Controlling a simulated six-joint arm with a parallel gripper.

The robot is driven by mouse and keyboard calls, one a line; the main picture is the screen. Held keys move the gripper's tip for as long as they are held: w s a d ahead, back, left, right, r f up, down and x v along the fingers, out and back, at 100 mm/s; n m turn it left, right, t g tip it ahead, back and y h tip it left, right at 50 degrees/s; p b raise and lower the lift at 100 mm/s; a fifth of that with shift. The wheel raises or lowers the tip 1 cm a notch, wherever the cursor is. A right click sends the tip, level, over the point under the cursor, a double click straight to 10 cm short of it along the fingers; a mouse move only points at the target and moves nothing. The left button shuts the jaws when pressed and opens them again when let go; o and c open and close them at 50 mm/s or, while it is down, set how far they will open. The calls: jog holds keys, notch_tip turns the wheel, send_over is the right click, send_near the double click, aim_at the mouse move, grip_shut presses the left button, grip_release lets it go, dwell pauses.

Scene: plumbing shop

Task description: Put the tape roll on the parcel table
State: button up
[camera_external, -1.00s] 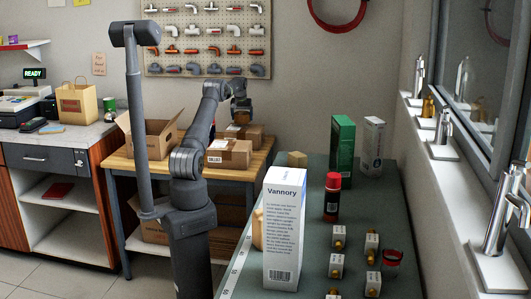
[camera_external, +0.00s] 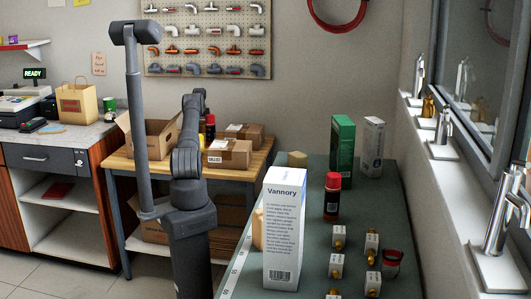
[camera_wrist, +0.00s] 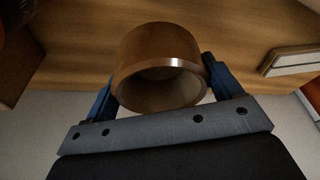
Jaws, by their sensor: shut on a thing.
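The tape roll (camera_wrist: 158,45) is a brown ring, seen in the wrist view with its hollow opening towards the camera. My gripper (camera_wrist: 160,78) is shut on it, one blue finger on each side. The parcel table (camera_external: 238,174) is the wooden-topped table at the back left of the external view. A wooden surface also fills the upper part of the wrist view, beyond the roll. In the external view my arm hides the gripper and the roll. I cannot tell whether the roll touches the table.
In the wrist view, a pale-edged object (camera_wrist: 292,60) lies at right. A green workbench (camera_external: 312,185) with boxes and fittings stands at right.

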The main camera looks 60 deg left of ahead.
jog(key=shift+f, duration=2.55)
jog(key=shift+f, duration=0.15)
jog(key=o, duration=1)
jog(key=v, duration=1.2)
jog(key=shift+d, duration=0.1)
